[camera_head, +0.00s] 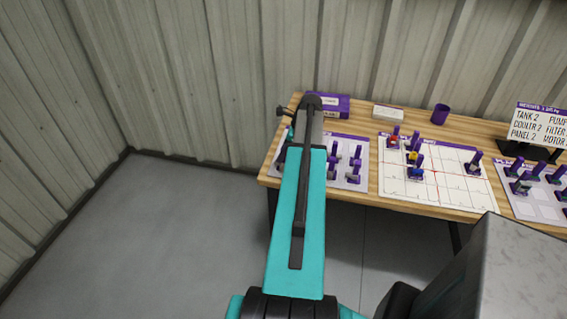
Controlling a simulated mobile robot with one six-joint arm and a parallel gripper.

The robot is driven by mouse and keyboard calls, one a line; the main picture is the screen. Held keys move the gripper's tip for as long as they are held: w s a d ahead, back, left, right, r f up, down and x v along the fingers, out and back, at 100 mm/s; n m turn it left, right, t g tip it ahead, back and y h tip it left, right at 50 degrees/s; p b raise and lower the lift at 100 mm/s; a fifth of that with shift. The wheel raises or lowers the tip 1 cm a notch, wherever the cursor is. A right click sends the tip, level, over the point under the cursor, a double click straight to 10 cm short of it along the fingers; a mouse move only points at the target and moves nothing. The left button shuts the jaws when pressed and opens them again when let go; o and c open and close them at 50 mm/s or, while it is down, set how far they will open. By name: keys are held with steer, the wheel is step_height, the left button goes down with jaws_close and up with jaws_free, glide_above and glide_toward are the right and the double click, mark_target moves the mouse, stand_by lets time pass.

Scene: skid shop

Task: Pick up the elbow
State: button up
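Several small parts with purple upright tabs and grey bodies stand on the left white mat (345,185) on the table. They are too small for me to tell which one is the elbow, and my arm hides part of this mat. More such parts stand on the right mat (540,208). My teal arm reaches up over the table's left end. Its far end is above the left mat, and I cannot make out the gripper's fingers there.
The wooden table (400,198) stands near a corrugated wall. The middle gridded mat (450,190) holds red, yellow and blue-marked parts and a grey one. Behind are a purple box (340,103), a white box (388,113), a purple cup (440,114) and a sign (540,122). The floor at left is clear.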

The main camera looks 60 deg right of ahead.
steer(key=shift+c, duration=0.4)
jaws_close()
steer(key=shift+r, duration=0.1)
stand_by(0.3)
steer(key=shift+r+b, duration=0.95)
steer(key=shift+r, duration=0.65)
steer(key=s+a+b, duration=0.2)
steer(key=s+a, duration=0.1)
steer(key=s, duration=0.4)
steer(key=s+a+r+b, duration=0.1)
steer(key=s+a+b, duration=0.1)
steer(key=s, duration=0.6)
steer(key=shift+a+r, duration=0.3)
steer(key=shift+a, duration=0.1)
steer(key=shift+w, duration=0.1)
